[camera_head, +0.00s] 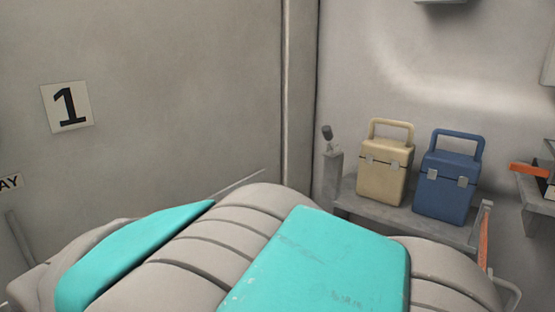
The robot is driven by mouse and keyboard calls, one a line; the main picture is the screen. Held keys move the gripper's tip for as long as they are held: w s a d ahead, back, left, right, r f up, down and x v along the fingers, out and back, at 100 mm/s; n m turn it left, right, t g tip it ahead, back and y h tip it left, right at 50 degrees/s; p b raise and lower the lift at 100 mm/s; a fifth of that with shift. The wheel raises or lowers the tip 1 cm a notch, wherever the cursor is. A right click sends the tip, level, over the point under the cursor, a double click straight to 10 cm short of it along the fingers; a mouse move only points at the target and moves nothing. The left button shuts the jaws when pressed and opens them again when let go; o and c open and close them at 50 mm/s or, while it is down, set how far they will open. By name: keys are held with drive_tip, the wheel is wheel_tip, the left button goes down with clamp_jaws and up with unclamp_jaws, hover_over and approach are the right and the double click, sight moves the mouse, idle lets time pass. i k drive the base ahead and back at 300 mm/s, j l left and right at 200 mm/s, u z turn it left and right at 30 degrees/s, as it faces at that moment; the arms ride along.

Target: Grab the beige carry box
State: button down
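The beige carry box (384,174) stands upright on a grey shelf (405,216) at the right. It has a beige loop handle on top and metal latches on its front. A blue carry box (444,187) of similar shape stands just to its right on the same shelf. My gripper is not in view. A large grey and turquoise ribbed body, which may be part of me, fills the lower middle and hides the floor in front of the shelf.
A grey post (332,176) with a dark knob rises at the shelf's left end. An orange-edged part (484,240) stands at its right end. Another ledge with an orange item (529,170) is at the far right. A wall sign "1" (69,106) hangs at left.

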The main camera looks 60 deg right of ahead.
sight(385, 168)
drive_tip(key=k+z, duration=0.1)
drive_tip(key=z, duration=2.25)
